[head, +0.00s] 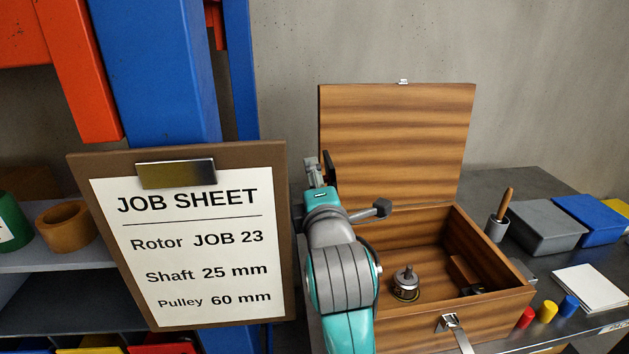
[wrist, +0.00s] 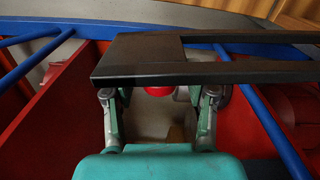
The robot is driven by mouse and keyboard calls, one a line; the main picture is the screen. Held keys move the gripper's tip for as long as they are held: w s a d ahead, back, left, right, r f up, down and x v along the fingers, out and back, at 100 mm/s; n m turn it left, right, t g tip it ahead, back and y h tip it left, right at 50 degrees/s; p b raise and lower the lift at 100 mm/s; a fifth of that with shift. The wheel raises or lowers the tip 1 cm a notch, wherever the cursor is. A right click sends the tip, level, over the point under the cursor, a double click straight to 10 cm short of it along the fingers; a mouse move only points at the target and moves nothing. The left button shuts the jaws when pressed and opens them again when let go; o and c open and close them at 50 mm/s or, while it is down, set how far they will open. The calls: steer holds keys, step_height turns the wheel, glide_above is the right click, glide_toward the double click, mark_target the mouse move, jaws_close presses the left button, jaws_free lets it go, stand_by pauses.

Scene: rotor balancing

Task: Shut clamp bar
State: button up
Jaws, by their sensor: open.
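My gripper (head: 321,168) is at the end of my teal arm, left of the raised lid in the head view. In the wrist view its two fingers (wrist: 159,100) are spread apart with nothing gripped between them. A dark flat bar (wrist: 140,57) with a long opening toward the right lies across the view just past the fingers and hides their tips. It may be the clamp bar, but I cannot tell for sure. Whether the fingers touch it is also unclear. In the head view no clamp bar can be made out clearly.
A wooden box (head: 503,302) stands open, its lid (head: 397,140) upright, a small rotor-like part (head: 405,283) inside. A job sheet board (head: 187,240) is to the left. Red panels (wrist: 38,108) and blue rods (wrist: 272,130) flank my fingers. Grey and blue boxes sit at right.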

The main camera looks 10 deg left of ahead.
jaws_close()
steer(key=shift+w+d, duration=0.1)
